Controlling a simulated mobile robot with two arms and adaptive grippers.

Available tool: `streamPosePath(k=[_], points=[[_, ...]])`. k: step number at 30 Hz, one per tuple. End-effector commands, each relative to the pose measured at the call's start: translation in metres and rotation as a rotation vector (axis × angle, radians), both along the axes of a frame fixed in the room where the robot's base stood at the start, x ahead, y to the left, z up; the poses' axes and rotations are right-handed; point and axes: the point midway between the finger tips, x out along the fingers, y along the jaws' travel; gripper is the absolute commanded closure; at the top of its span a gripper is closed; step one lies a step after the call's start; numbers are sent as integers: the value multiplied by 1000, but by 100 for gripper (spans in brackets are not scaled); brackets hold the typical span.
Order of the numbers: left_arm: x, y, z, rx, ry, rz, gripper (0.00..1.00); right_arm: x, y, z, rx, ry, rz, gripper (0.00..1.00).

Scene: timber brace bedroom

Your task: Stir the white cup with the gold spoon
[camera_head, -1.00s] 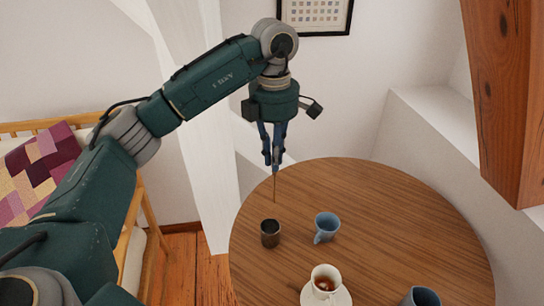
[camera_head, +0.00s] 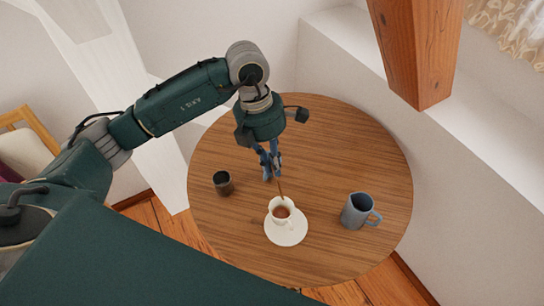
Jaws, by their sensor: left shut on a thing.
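The white cup (camera_head: 275,219) stands upright on a white saucer (camera_head: 286,239) on the round wooden table and holds a reddish-brown liquid. My left gripper (camera_head: 272,172) points down just behind the cup, shut on the thin spoon (camera_head: 281,192). The spoon slants down from the fingers, its lower end at the cup's opening in the picture. I cannot tell whether it dips into the liquid. The spoon looks dark brownish here. My right gripper is not in view.
A dark cup (camera_head: 223,184) stands on the table (camera_head: 325,150) left of the white cup. A grey-blue mug (camera_head: 357,212) stands to the right. A wooden post (camera_head: 415,60) hangs at the upper right. The table's front and far right are clear.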

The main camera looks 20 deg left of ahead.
Motion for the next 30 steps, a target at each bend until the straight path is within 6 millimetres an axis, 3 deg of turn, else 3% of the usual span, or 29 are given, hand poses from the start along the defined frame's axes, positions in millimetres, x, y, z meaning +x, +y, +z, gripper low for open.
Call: streamPosePath(k=[17,30], points=[[1,14,-45,2,1,1,100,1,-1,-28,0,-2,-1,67],[1,6,-81,1,-1,-1,100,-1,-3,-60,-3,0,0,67]])
